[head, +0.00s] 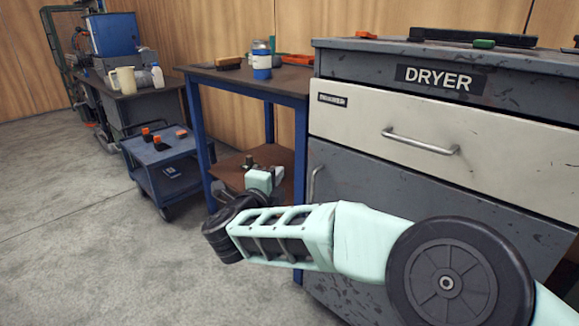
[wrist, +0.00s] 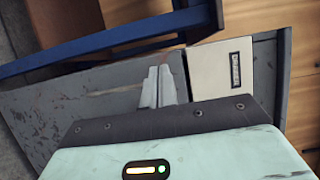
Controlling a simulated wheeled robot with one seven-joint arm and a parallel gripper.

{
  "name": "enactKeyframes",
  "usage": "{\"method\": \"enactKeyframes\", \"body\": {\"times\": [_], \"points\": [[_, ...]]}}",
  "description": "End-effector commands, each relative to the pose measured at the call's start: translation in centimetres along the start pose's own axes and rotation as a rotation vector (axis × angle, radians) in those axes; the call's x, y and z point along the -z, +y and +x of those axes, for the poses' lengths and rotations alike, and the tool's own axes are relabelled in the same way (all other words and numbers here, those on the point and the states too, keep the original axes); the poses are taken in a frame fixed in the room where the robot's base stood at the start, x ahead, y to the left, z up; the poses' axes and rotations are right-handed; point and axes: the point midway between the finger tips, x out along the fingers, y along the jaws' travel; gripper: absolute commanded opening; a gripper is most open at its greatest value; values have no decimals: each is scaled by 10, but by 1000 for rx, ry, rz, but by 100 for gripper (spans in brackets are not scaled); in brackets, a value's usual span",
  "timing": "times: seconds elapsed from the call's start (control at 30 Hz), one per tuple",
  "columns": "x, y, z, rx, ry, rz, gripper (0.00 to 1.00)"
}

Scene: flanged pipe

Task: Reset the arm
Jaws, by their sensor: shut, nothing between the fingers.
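My gripper (wrist: 159,72) shows in the wrist view as two pale fingers side by side, closed together with nothing between them. In that view the fingers are in front of the grey cabinet (wrist: 110,98), near the cream drawer (wrist: 212,80) with its small label. I cannot tell whether they touch it. In the head view my pale green arm reaches left across the front of the cabinet and bends back near the blue-framed table. The fingers are not clear in the head view.
The cabinet marked DRYER (head: 497,90) fills the right, with its drawer handle (head: 420,142) sticking out. A blue-framed table (head: 225,80) stands close behind my arm, with a bottle (head: 262,62) on it. A blue cart (head: 158,160) stands further left. The left floor is clear.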

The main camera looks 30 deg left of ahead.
Motion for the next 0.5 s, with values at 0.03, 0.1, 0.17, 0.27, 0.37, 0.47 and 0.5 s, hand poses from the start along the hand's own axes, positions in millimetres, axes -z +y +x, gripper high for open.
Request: {"method": "enactKeyframes", "body": {"times": [0.03, 0.1, 0.17, 0.27, 0.37, 0.47, 0.5], "points": [[-3, -1, -6, -1, -2, -1, 0], [-5, 0, -10, -1, -2, 0, 0], [-6, 0, -13, -1, -1, 0, 0], [-6, 0, -14, -1, 0, 0, 0], [-6, 0, -14, 0, -2, 0, 0], [-11, -14, -12, 3, -52, -18, 0], [-14, -23, -11, 5, -93, -35, 0]]}}
